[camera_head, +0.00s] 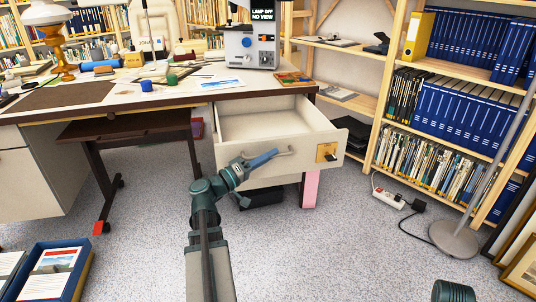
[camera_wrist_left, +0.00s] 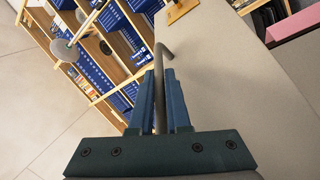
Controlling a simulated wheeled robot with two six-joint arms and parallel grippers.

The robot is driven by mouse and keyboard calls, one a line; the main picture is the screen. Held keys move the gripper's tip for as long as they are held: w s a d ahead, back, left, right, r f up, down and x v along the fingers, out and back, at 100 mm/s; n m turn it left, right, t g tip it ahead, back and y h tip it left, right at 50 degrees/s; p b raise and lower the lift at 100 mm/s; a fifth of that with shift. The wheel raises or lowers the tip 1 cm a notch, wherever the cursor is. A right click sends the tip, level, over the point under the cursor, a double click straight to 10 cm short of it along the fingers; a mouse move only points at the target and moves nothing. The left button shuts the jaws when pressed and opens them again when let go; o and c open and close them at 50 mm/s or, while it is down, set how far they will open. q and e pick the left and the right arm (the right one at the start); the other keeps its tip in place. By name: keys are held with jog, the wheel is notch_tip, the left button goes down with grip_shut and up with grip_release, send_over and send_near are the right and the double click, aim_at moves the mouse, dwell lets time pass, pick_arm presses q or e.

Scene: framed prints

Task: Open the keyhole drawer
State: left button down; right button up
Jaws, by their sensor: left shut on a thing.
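The keyhole drawer (camera_head: 310,137) under the desk's right side is pulled well out, and its pale interior looks empty. Its front carries a brass keyhole plate (camera_head: 327,151) with a small dark piece in it, and the plate's edge shows in the left wrist view (camera_wrist_left: 182,10). My left gripper (camera_head: 272,156) is at the drawer front, shut on the grey bar handle (camera_head: 284,152). In the left wrist view the blue fingers (camera_wrist_left: 163,85) lie on both sides of the handle (camera_wrist_left: 166,52). My right gripper is not in view.
The desk (camera_head: 120,95) holds a microscope (camera_head: 250,45), a lamp and papers. Bookshelves stand behind and at right. A power strip (camera_head: 388,196) and a round stand base (camera_head: 454,239) are on the floor at right. Carpet in front of the drawer is mostly clear.

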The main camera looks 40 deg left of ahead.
pick_arm(q)
jog(key=c, duration=0.9)
grip_release()
jog(key=shift+a, duration=0.1)
jog(key=b+v, duration=0.3)
jog(key=v, duration=1)
jog(key=shift+s+f, duration=0.15)
jog(key=shift+s, duration=0.25)
